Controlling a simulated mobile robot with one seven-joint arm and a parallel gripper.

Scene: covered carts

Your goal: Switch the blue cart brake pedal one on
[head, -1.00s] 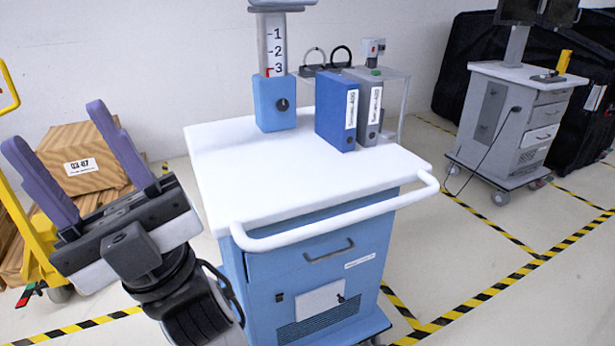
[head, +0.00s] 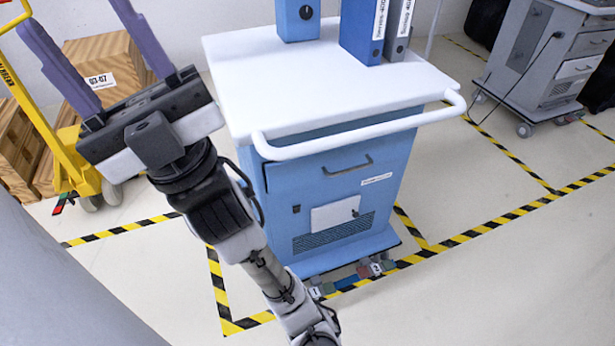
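The blue cart (head: 285,218) with a white top stands in the middle. At its foot, on the front edge, are small pedals. A greyish-green pedal (head: 316,291) at the left seems to carry a 1. A reddish pedal (head: 366,271) is to its right, its mark too small to read surely. Whether either pedal is up or pressed cannot be told. My gripper (head: 72,18) is at the upper left, its two purple fingers wide apart and empty. It is raised, left of the cart and well away from the pedals.
The white push handle (head: 360,133) juts out above the pedals. A yellow pallet jack (head: 75,165) with wooden crates (head: 105,65) stands at the left. A grey cart (head: 530,70) stands at the right. The floor in front of the blue cart's right side is clear.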

